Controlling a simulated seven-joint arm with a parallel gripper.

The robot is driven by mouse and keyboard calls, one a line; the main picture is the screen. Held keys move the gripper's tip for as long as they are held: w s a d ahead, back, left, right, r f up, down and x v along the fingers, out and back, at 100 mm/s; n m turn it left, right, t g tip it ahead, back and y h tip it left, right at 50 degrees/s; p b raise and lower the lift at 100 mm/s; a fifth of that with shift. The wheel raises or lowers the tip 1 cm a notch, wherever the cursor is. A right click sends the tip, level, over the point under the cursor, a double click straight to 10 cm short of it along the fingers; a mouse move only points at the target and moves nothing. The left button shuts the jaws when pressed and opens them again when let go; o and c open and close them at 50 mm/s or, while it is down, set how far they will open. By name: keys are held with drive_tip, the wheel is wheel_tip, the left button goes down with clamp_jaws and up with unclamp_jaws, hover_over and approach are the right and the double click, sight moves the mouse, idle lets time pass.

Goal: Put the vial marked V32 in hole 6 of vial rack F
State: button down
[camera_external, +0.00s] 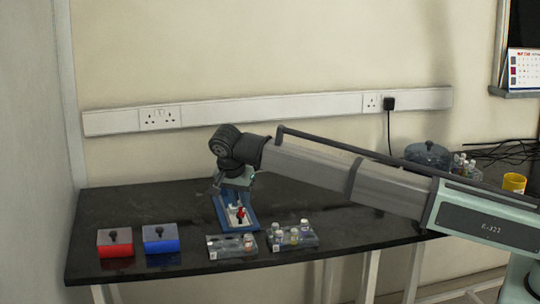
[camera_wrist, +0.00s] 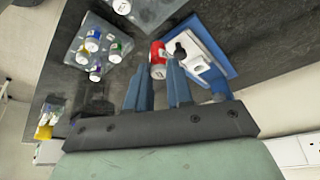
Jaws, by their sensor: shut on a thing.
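My gripper (camera_external: 238,190) is low over the blue stand; its two fingers also show in the wrist view (camera_wrist: 157,72). The fingers are closed on a red vial (camera_wrist: 157,58) with a pale end; its marking is too small to read. A red spot, likely this vial, shows at the stand (camera_external: 240,213). A clear rack (camera_external: 222,254) at the front left holds a vial near its right end. A second clear rack (camera_external: 310,241) to its right holds several vials, also seen in the wrist view. I cannot read which rack is F, nor the hole numbers.
The blue stand (camera_wrist: 222,72) with a white block (camera_wrist: 200,58) lies right beside the held vial. A red box (camera_external: 115,250) and a blue box (camera_external: 160,246) with knobs stand at the left. A glass jar (camera_external: 428,154) and more vials are at the back right.

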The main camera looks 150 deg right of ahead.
sight(244, 216)
drive_tip(key=n, duration=0.1)
drive_tip(key=a+f+n+h, duration=0.1)
drive_tip(key=n, duration=0.1)
drive_tip(key=shift+a+f+n, duration=0.1)
drive_tip(key=shift+f+n, duration=0.1)
drive_tip(key=shift+n, duration=0.1)
drive_tip(key=shift+f+t, duration=0.1)
drive_tip(key=shift+t, duration=0.2)
drive_tip(key=shift+f, duration=1.8)
drive_tip(key=shift+f, duration=1.1)
idle(0.7)
drive_tip(key=c, duration=0.9)
unclamp_jaws()
drive_tip(key=shift+o, duration=0.2)
